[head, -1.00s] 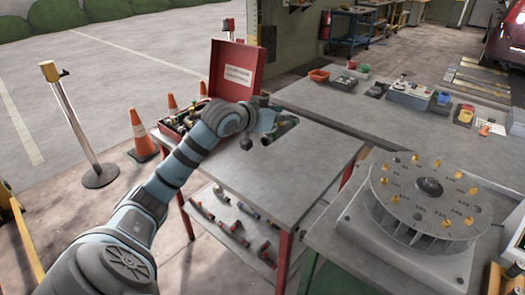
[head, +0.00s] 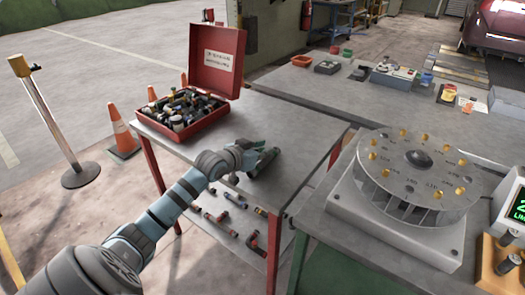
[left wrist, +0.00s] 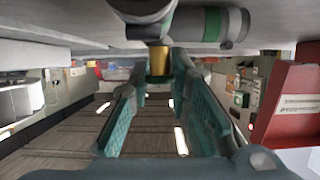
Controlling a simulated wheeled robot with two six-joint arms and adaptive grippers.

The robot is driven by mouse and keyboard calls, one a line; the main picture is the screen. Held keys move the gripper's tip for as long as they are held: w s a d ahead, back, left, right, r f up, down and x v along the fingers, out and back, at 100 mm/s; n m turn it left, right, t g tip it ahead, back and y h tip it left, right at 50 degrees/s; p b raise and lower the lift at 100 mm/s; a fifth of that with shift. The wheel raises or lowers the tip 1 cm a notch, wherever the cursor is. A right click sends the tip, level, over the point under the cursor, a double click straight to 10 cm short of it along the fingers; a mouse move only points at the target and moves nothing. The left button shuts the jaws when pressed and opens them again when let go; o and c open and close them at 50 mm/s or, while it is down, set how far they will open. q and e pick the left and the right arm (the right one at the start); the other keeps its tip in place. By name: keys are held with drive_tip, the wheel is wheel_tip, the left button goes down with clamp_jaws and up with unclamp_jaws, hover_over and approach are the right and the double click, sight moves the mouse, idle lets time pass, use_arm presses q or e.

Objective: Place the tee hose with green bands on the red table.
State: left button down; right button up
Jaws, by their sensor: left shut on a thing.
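My left gripper (head: 262,160) is over the grey top of the red-legged table (head: 290,125), right of its near left edge. It is shut on the tee hose with green bands (head: 268,163), which is dark and partly hidden by the fingers. In the left wrist view the hose's green band (left wrist: 212,24) and grey body show close up by the grey tabletop, and a brass-coloured stem (left wrist: 160,62) sits between the teal fingers (left wrist: 160,100). The hose is low, close to the tabletop; I cannot tell whether it touches. My right gripper is not in view.
An open red box (head: 190,135) full of fittings stands at the table's back left. Several hoses (head: 222,215) lie on the lower shelf. A dial machine (head: 410,185) stands on the bench at right. The tabletop between gripper and box is clear.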

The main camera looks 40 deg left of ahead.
use_arm(q)
drive_tip(key=c, duration=1.5)
unclamp_jaws()
drive_tip(key=p+v, duration=0.7)
drive_tip(key=v, duration=0.5)
drive_tip(key=shift+d, duration=0.1)
